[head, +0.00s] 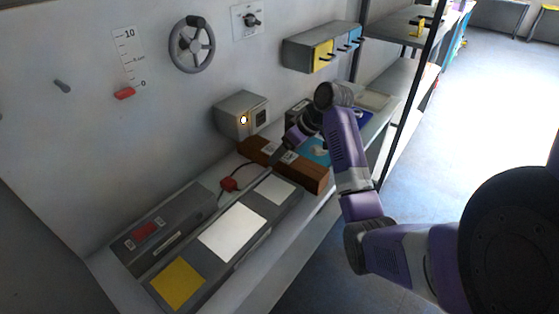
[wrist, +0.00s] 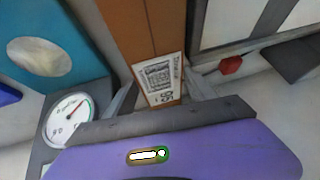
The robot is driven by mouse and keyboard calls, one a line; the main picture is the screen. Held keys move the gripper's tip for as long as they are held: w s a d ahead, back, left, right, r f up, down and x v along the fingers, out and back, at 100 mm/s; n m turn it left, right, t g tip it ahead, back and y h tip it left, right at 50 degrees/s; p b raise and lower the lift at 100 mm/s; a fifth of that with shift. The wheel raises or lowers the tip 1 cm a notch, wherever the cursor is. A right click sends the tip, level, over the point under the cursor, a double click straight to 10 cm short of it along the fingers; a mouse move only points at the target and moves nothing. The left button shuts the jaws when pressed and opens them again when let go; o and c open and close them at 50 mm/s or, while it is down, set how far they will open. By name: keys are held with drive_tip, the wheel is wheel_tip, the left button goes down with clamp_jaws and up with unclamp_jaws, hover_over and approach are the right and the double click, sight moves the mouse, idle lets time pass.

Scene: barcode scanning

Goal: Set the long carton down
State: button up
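The long carton (head: 305,174) is a brown box lying lengthwise over the bench in the head view, behind the far end of the grey panel. In the wrist view the carton (wrist: 143,28) runs up from between the fingers, with a white printed label on its near face. My gripper (wrist: 160,92) has one finger on each side of the carton, against its sides at the label. In the head view my gripper (head: 284,149) comes down on the carton from behind and partly covers it. I cannot tell whether the carton's underside touches the bench.
A grey panel with white and yellow plates (head: 232,232) lies in front. A red-handled item (head: 229,184) is near the carton's left end. A grey box with a lit button (head: 242,116) stands behind. A gauge (wrist: 68,118) and a blue item (wrist: 40,52) are beside the carton.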

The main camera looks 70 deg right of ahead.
clamp_jaws()
drive_tip(key=shift+r, duration=0.15)
drive_tip(key=shift+d+r+b, duration=0.1)
drive_tip(key=shift+r+b, duration=0.25)
drive_tip(key=shift+r, duration=1.3)
drive_tip(key=p, duration=0.6)
approach(324, 177)
drive_tip(key=w+f, duration=0.4)
drive_tip(key=shift+w+d, duration=0.1)
drive_tip(key=shift+d, duration=0.2)
drive_tip(key=shift+s+a+f+p, duration=0.15)
drive_tip(key=shift+s+p, duration=0.1)
drive_tip(key=shift+s, duration=0.25)
drive_tip(key=shift+s+a+p, duration=0.1)
drive_tip(key=shift+s+p, duration=0.1)
drive_tip(key=shift+s, duration=0.25)
